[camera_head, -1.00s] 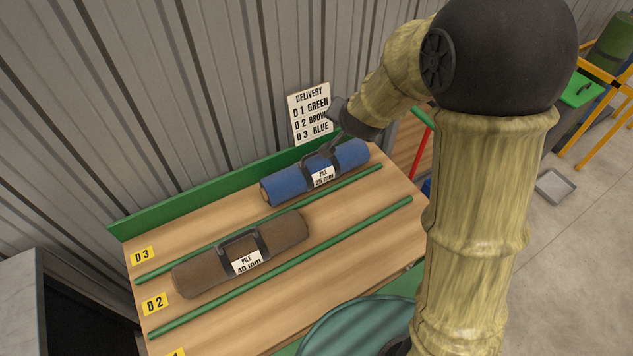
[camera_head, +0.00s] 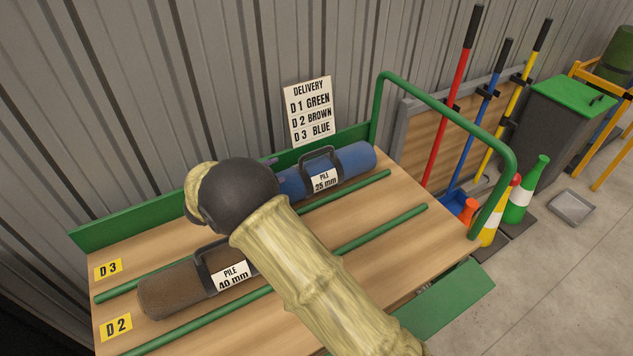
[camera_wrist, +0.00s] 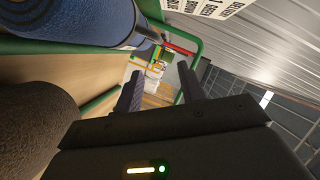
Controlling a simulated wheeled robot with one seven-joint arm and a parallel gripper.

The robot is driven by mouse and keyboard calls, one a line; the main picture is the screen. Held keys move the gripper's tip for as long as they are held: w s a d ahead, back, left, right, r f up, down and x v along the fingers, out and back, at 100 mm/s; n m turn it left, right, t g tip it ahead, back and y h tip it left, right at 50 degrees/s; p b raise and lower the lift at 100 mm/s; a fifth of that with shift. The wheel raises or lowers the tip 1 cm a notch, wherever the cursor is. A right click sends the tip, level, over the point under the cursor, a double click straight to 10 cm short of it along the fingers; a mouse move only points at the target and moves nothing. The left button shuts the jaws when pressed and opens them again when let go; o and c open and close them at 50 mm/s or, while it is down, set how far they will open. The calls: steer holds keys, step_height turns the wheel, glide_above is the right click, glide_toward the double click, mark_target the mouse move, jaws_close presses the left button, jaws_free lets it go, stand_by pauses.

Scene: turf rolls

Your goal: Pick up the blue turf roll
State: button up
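The blue turf roll (camera_head: 352,160) lies in the far D3 lane of the wooden deck, its black handle (camera_head: 318,156) upright above a "PILE 25 mm" label. My arm's black joint hides its left end in the head view. The roll also shows at the upper left of the wrist view (camera_wrist: 75,22). My gripper (camera_wrist: 159,70) is open and empty; its two dark fingers stand apart, to the right of the blue roll in that view.
A brown roll (camera_head: 178,288) lies in the D2 lane, partly under my arm. Green rails (camera_head: 385,228) divide the deck. A green hoop (camera_head: 445,112) stands at its right end. A delivery sign (camera_head: 309,110) leans by the wall, reading D3 blue.

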mark_target(312, 154)
steer(key=shift+r, duration=0.1)
steer(key=x, duration=1.2)
steer(key=shift+w+d, duration=0.1)
steer(key=shift+w, duration=0.05)
steer(key=shift+f+x, duration=0.1)
steer(key=shift+x, duration=1.2)
steer(key=shift+f+x, duration=0.15)
steer(key=shift+x, duration=1.15)
jaws_close()
steer(key=shift+r, duration=0.15)
